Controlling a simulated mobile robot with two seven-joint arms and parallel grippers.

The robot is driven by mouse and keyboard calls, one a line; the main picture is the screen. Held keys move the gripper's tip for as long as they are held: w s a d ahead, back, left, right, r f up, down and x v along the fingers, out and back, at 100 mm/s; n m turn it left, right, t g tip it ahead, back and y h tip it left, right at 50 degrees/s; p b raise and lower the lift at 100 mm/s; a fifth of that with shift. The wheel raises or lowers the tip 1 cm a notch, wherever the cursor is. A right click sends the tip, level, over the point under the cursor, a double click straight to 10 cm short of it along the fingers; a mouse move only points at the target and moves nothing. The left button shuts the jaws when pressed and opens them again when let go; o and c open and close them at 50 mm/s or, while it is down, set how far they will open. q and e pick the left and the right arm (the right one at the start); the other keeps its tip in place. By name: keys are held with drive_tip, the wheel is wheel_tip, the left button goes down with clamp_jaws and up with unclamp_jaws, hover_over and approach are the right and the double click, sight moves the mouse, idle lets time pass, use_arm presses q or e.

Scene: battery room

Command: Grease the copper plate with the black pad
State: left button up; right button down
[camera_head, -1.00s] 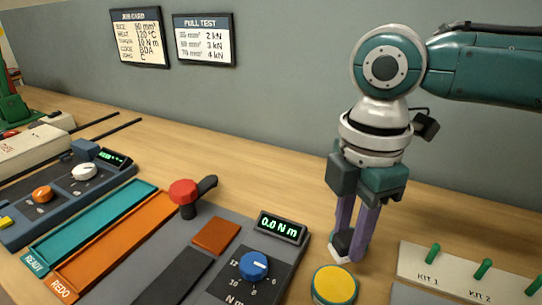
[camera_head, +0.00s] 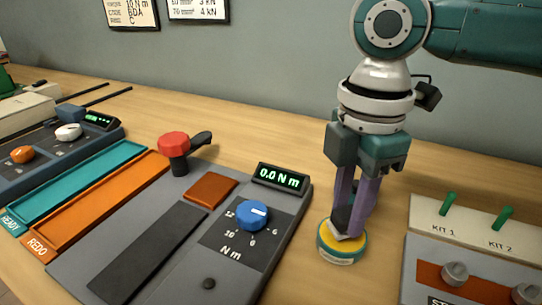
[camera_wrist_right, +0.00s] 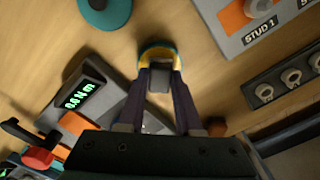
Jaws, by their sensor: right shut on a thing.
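My right gripper (camera_head: 352,212) points down and is shut on the black pad (camera_head: 341,219), a small dark block with a pale lower edge. The pad is at the top of a round yellow tin with a teal rim (camera_head: 327,251) and looks to be touching it. In the right wrist view the pad (camera_wrist_right: 159,79) sits between the fingertips, covering part of the tin (camera_wrist_right: 152,50). A copper-coloured square plate (camera_head: 211,190) lies flat on the grey torque panel, left of the gripper; nothing covers it. My left gripper is not in view.
Beside the plate stand a red-knobbed lever (camera_head: 174,146), a "0.0 N m" display (camera_head: 281,178) and a blue dial (camera_head: 252,215). A kit and stud station (camera_head: 470,250) stands at right. Teal and orange trays (camera_head: 110,210) lie left. Bare wood surrounds the tin.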

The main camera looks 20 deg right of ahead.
sight(349, 212)
idle(0.3)
drive_tip(key=shift+f, duration=0.45)
idle(0.7)
idle(0.6)
drive_tip(key=shift+f, duration=0.15)
idle(1.3)
drive_tip(key=shift+p, duration=0.3)
wheel_tip(349, 212, up, 4)
drive_tip(key=p, duration=0.4)
drive_tip(key=shift+p, duration=0.4)
wheel_tip(349, 212, up, 3)
drive_tip(key=p, duration=0.4)
drive_tip(key=shift+r, duration=0.2)
drive_tip(key=shift+f, duration=0.1)
